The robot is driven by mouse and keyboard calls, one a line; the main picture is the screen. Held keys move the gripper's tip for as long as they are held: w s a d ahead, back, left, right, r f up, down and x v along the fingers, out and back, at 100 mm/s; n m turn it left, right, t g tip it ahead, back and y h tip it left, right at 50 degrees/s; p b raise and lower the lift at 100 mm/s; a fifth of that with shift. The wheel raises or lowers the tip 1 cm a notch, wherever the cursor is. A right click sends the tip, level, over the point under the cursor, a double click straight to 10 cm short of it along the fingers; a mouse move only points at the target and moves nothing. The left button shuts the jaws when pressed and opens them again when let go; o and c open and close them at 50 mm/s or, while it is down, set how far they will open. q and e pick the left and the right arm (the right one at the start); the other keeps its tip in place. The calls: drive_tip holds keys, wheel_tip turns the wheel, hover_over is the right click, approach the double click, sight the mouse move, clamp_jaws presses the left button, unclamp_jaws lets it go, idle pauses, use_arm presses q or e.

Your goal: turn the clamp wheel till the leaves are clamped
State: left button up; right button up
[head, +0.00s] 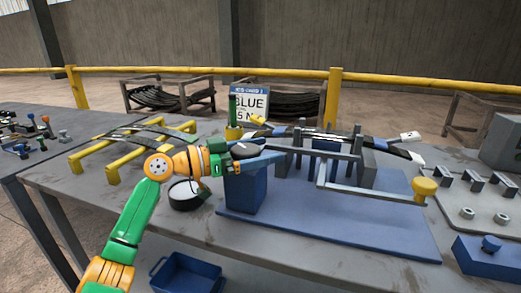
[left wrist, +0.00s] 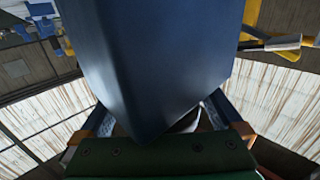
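My left gripper (head: 268,154) is beside the top of a blue block (head: 246,190) at the left end of the fixture. Its fingers look spread apart, and I see nothing gripped between them. In the left wrist view a large blue surface (left wrist: 150,60) fills the middle, close to the gripper. A dark round disc (head: 246,150) shows by the gripper. The dark leaves (head: 380,145) lie across the fixture behind a grey bar frame. A yellow knob (head: 425,187) is at the right end of this frame. Which part is the clamp wheel, I cannot tell. My right gripper is out of view.
The fixture stands on a blue base plate (head: 340,230) on a grey table (head: 90,190). Yellow stands (head: 125,160) with strips are at left. A dark round dish (head: 186,195) is near the arm. A blue box (head: 487,258) is at right front.

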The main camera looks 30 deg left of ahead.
use_arm(q)
drive_tip(key=b+v, duration=0.3)
drive_tip(key=v, duration=0.3)
drive_tip(key=shift+s+a+f, duration=0.2)
drive_tip(key=shift+s+a, duration=0.05)
drive_tip(key=shift+s, duration=0.05)
drive_tip(key=shift+s+a+r, duration=0.1)
drive_tip(key=shift+s, duration=0.1)
drive_tip(key=shift+r, duration=0.1)
drive_tip(key=shift+r, duration=0.1)
